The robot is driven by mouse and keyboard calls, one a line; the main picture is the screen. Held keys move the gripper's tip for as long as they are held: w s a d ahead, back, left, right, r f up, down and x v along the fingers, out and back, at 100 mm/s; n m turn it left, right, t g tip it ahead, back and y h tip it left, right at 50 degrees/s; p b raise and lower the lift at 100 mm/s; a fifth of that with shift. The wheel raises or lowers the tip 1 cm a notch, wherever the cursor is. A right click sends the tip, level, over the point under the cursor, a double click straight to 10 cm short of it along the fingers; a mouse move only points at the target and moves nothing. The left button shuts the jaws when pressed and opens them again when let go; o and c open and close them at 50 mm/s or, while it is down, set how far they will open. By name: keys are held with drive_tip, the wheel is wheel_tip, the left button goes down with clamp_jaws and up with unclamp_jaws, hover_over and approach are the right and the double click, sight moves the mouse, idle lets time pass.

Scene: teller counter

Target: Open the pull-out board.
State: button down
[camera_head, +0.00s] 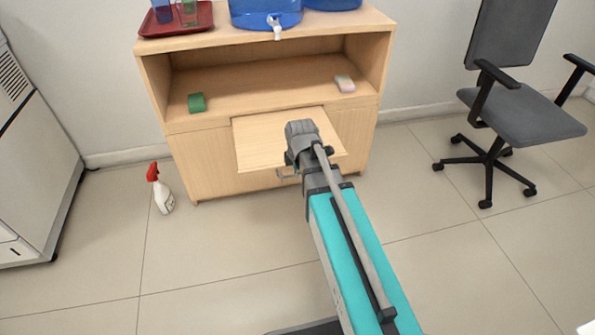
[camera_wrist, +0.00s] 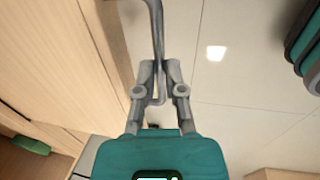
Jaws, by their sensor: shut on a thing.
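The pull-out board (camera_head: 262,143) is a pale wooden panel sticking out from the front of the wooden cabinet, below its open shelf. A grey metal bar handle (camera_head: 286,175) is at its front edge; the handle also shows in the wrist view (camera_wrist: 157,28). My gripper (camera_wrist: 159,72) is shut on the handle, with one finger on each side of the bar. In the head view my wrist covers the right part of the board, and the fingertips are mostly hidden.
The cabinet (camera_head: 205,165) holds a green block (camera_head: 197,103) and a pale block (camera_head: 345,84) on its shelf. A spray bottle (camera_head: 161,190) stands on the floor at left. An office chair (camera_head: 520,115) is at right. The floor before the cabinet is clear.

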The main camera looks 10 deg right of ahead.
drive_tip(key=c, duration=0.7)
unclamp_jaws()
drive_tip(key=shift+w, duration=0.2)
